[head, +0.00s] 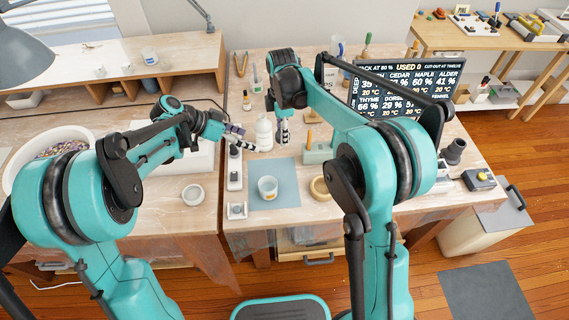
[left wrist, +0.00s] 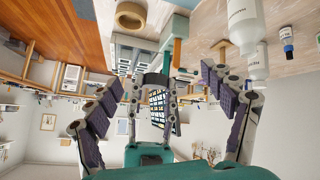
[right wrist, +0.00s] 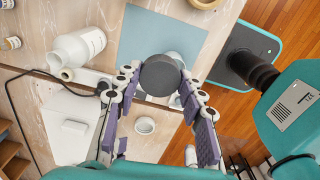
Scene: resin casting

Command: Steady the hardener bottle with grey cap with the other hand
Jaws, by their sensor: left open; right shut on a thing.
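The grey cap of the hardener bottle (right wrist: 160,76) shows from above between the fingertips of my right gripper (right wrist: 160,82), which is shut on it. The bottle body is hidden beneath the cap. In the head view my right gripper (head: 282,134) points down just right of a large white bottle (head: 264,134), and its fingers hide what they hold. My left gripper (head: 247,144) reaches in from the left, beside the white bottle. In the left wrist view its fingers (left wrist: 162,84) are spread, with nothing clearly gripped between them.
The large labelled white bottle also shows in the right wrist view (right wrist: 75,50). A cup (head: 267,188) stands on a blue-grey mat (head: 288,174). A tan ring (head: 320,188) and a green block (head: 318,153) are to the right. A small blue-capped bottle (left wrist: 286,40) stands beyond the white bottle.

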